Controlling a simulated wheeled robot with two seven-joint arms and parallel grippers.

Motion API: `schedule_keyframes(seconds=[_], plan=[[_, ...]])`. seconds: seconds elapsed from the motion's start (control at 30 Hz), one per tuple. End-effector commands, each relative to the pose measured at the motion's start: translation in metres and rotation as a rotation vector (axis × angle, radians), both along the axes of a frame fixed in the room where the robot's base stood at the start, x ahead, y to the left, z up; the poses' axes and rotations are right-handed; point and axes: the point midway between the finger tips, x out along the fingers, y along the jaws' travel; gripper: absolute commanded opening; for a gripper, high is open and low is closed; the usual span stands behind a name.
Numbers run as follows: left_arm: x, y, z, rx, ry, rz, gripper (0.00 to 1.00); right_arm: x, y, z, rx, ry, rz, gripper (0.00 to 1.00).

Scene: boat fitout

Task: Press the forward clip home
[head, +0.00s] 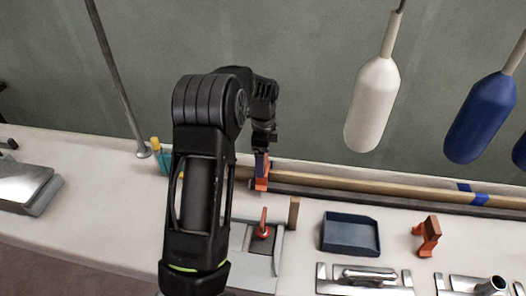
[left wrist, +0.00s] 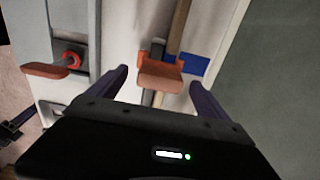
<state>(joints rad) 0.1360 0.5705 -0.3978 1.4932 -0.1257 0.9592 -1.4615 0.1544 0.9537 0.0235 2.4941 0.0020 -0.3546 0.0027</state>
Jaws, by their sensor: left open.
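An orange clip (head: 261,184) sits at the long wooden strip (head: 350,184) near the back of the bench. In the left wrist view the orange clip (left wrist: 160,76) shows near the end of the strip (left wrist: 180,28), between my finger tips but nearer the far side. My left gripper (head: 262,160) is right above the clip in the head view. Its two dark blue fingers (left wrist: 158,88) are apart, with nothing clearly held. Whether they touch the clip cannot be told. A second orange clip (head: 428,236) stands loose on the bench at the right. My right gripper is not in view.
A red-handled lever (head: 263,224) on a grey plate stands just in front of the clip. A blue tray (head: 350,233) and metal fittings (head: 364,277) lie to the right. White (head: 373,106) and blue (head: 481,118) fenders hang above. A thin pole (head: 115,75) stands at left.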

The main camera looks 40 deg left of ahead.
Motion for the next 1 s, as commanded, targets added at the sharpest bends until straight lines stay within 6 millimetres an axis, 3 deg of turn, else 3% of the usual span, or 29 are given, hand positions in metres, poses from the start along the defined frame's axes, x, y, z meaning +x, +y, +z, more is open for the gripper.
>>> schedule_keyframes(seconds=[0.3, 0.7, 1.0], plan=[[-0.001, 0.0, -0.044, -0.001, 0.003, 0.0, 0.89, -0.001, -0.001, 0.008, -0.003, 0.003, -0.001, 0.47], [0.0, 0.0, -0.053, 0.0, 0.0, 0.0, 0.89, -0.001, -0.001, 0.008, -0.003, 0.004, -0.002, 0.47], [0.0, 0.0, -0.053, 0.0, 0.0, 0.0, 0.65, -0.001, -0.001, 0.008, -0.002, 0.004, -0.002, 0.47]])
